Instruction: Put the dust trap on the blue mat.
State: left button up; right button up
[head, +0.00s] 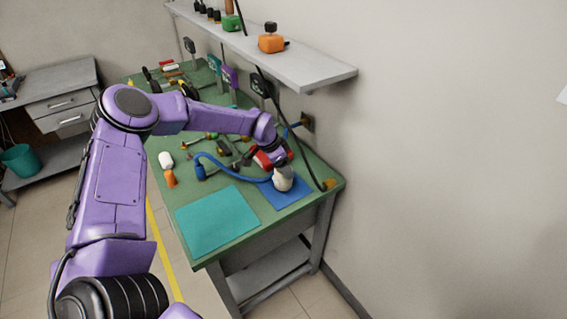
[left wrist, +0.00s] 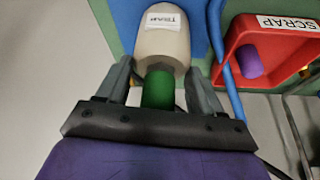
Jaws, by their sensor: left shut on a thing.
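The dust trap (head: 283,180) is a cream-white rounded body, and its label reading TRAP shows in the left wrist view (left wrist: 163,42). A green part (left wrist: 158,90) of it lies between my fingers. My left gripper (left wrist: 160,78) is shut on the dust trap; in the head view the gripper (head: 277,162) is partly hidden by its own wrist. The trap is over the blue mat (head: 291,197) at the near right corner of the green bench. I cannot tell whether it touches the mat. The blue mat also shows behind the trap in the left wrist view (left wrist: 116,14). My right gripper is not in view.
A red SCRAP tray (left wrist: 231,62) holding a purple piece is close beside the trap. A blue hose (head: 232,172) curves across the bench near the gripper. A teal mat (head: 215,220) lies bare to the left. A grey shelf (head: 300,72) overhangs the back.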

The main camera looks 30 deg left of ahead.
pick_arm(q)
jog(key=shift+f, duration=0.45)
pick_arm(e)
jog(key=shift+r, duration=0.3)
pick_arm(q)
jog(key=o, duration=1.6)
jog(key=shift+r, duration=0.25)
jog(key=b+v, duration=0.2)
jog(key=v, duration=0.9)
jog(key=shift+s+r, duration=0.25)
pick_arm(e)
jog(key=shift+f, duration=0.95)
pick_arm(q)
jog(key=shift+a+r, duration=0.1)
jog(key=shift+a, duration=0.05)
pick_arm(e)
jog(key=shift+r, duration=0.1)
